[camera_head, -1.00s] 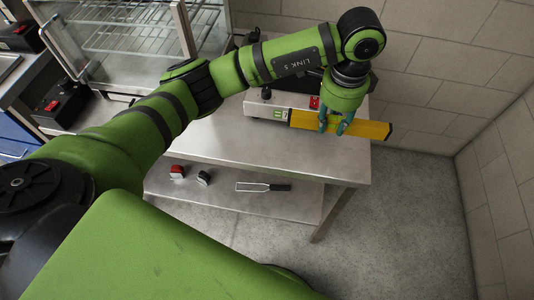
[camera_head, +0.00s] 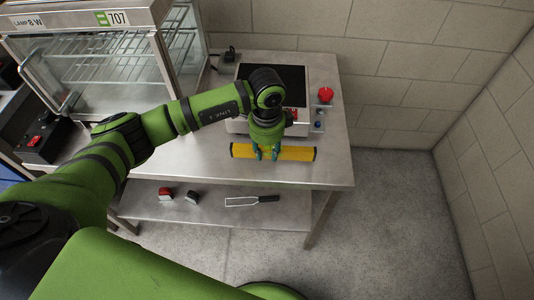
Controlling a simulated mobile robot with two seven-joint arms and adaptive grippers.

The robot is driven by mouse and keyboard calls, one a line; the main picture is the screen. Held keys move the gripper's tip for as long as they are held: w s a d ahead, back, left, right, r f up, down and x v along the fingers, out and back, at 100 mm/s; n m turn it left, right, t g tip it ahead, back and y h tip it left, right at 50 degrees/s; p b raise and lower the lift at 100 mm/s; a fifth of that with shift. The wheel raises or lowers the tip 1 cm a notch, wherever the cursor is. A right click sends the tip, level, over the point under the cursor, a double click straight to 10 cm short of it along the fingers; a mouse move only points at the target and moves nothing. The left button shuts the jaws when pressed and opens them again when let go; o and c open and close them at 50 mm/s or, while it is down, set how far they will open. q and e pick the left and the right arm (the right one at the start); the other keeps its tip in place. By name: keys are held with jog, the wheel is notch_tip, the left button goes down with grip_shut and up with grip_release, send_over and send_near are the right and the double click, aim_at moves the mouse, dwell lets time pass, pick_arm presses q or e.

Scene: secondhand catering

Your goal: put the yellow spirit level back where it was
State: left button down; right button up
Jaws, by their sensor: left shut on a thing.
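The yellow spirit level (camera_head: 296,154) is a long bar with dark ends, lying crosswise in the head view. My left gripper (camera_head: 267,155) points down and is shut on the middle of the level. The level is level with the picture, over the steel table (camera_head: 215,165), just in front of the appliance with a dark top. I cannot tell whether it touches the tabletop. My fingers hide a short middle part of it. My right gripper is out of the picture.
The appliance (camera_head: 302,88) stands behind the level, with a red button (camera_head: 325,95) at its right. A glass-fronted cabinet (camera_head: 95,60) is at the left. The lower shelf (camera_head: 220,217) holds a black-handled tool (camera_head: 265,199) and small red and dark items. The tabletop right of the level is clear.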

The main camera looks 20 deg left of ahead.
aim_at(267, 158)
pick_arm(q)
notch_tip(267, 158, down, 2)
jog(key=shift+f+p, duration=0.25)
jog(key=shift+p, duration=0.05)
jog(key=shift+f, duration=0.5)
jog(key=c, duration=0.9)
grip_release()
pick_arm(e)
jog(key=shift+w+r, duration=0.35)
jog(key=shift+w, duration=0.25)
